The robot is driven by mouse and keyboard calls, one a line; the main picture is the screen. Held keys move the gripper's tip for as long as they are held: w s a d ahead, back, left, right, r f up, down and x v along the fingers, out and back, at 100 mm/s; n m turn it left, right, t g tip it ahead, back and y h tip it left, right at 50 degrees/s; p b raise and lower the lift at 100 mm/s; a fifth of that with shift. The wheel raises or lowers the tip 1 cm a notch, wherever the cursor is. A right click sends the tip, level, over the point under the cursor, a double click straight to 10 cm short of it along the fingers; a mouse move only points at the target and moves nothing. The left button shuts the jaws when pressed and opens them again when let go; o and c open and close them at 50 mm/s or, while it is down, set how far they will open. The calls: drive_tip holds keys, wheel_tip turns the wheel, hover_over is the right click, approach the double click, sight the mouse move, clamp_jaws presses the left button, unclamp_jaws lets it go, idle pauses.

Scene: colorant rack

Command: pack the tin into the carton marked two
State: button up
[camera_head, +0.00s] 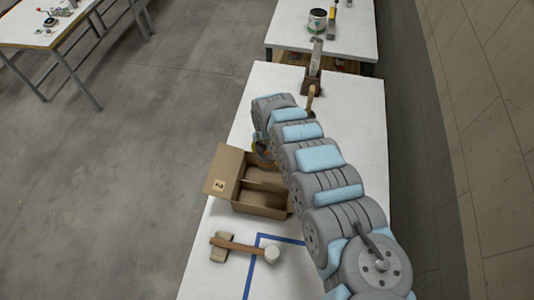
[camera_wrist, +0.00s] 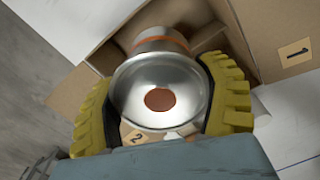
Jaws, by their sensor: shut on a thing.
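The silver metal tin (camera_wrist: 160,90) is between my yellow gripper fingers (camera_wrist: 163,105) in the wrist view. It has an orange band, and a reddish-brown patch shows in the middle of its near end. My gripper is shut on it. An open brown cardboard carton (camera_head: 222,160) with a divider stands on the white table, and a tag "2" is on its left flap. In the wrist view the tin is over or in the cardboard; the depth cannot be told. A tag "2" (camera_wrist: 136,137) shows below the tin and a tag "1" (camera_wrist: 294,52) on cardboard at right. In the head view the tin is mostly hidden.
A mallet (camera_head: 238,246) rests on a small block in front of the carton, near blue tape lines (camera_head: 255,262). A stand with an upright tool (camera_head: 314,72) is at the table's far end. Another table (camera_head: 350,35) holding a can is beyond.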

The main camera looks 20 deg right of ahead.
drive_tip(key=shift+f+b, duration=5.45)
drive_tip(key=shift+f, duration=1.7)
drive_tip(key=o, duration=1.2)
drive_tip(key=shift+r, duration=0.15)
drive_tip(key=shift+w+d+r, duration=0.1)
drive_tip(key=shift+r, duration=5.8)
